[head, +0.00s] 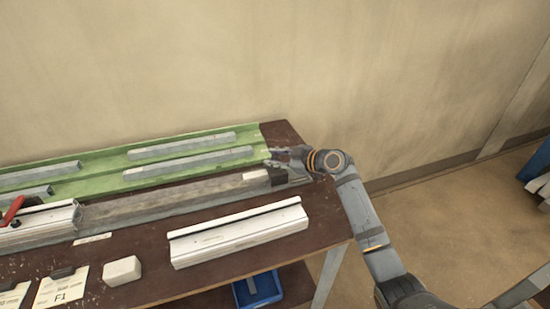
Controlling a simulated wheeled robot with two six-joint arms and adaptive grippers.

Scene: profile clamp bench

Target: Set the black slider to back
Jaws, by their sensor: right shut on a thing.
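The black slider (277,177) looks like a small dark block at the right end of the long grey rail (165,202) on the bench. My right gripper (272,157) reaches in from the right at that end, just above and behind the dark block. It is shut on what appears to be the slider, though the contact is small and partly hidden by the fingers. A grey profile lies along the rail and ends with a pale tip next to the slider. My left gripper is not in view.
A green tray (110,163) with several grey profiles lies behind the rail. A white bar (240,234) with a black strip, a white block (122,271) and cards are in front. A red-handled clamp (12,212) is at left. A blue bin (257,289) sits below.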

